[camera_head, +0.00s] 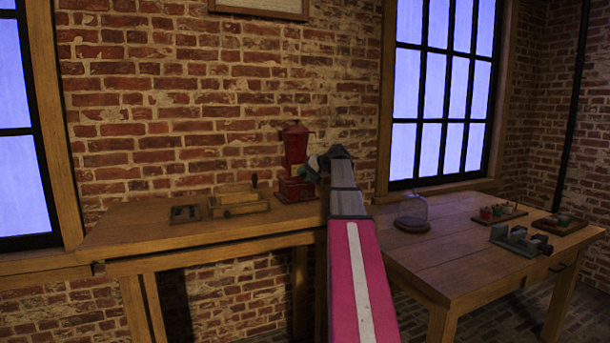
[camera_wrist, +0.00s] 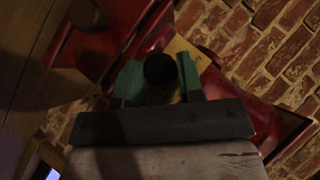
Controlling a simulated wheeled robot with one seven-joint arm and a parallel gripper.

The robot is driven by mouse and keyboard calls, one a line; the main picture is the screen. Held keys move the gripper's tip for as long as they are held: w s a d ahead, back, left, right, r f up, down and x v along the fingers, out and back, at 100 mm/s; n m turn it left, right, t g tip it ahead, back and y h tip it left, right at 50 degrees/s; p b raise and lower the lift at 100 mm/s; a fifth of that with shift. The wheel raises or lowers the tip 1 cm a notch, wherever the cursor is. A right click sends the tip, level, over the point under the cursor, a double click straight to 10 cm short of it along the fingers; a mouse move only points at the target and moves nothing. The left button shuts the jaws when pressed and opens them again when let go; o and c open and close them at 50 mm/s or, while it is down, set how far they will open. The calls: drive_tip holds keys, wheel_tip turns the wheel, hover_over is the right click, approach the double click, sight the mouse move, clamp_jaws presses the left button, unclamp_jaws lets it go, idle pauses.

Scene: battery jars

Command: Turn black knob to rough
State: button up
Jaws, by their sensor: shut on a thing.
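A red grinder (camera_head: 295,150) stands upright on the wooden bench against the brick wall, and its red body (camera_wrist: 215,75) fills much of the wrist view. The round black knob (camera_wrist: 160,70) sits on it beside a yellowish plate (camera_wrist: 183,47), partly covered by the knob and a finger. My gripper (camera_wrist: 158,74) has its two green fingers on either side of the knob and is shut on it. In the head view my gripper (camera_head: 318,166) is at the grinder's right side, and my arm hides the knob. Any writing on the plate is too dark to read.
A wooden box (camera_head: 238,200) and a small dark tray (camera_head: 186,214) lie left of the grinder on the bench (camera_head: 150,228). On the right table (camera_head: 440,255) stand a glass dome (camera_head: 412,213), a grey metal device (camera_head: 520,240) and small boards with parts.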

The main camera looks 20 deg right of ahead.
drive_tip(key=shift+f+m+y, duration=0.15)
drive_tip(key=shift+m+y, duration=0.65)
drive_tip(key=shift+y, duration=0.3)
drive_tip(key=shift+t, duration=0.3)
drive_tip(key=o, duration=0.9)
drive_tip(key=shift+d, duration=0.1)
drive_tip(key=v, duration=1)
drive_tip(key=shift+s+d, duration=0.25)
drive_tip(key=shift+d, duration=0.05)
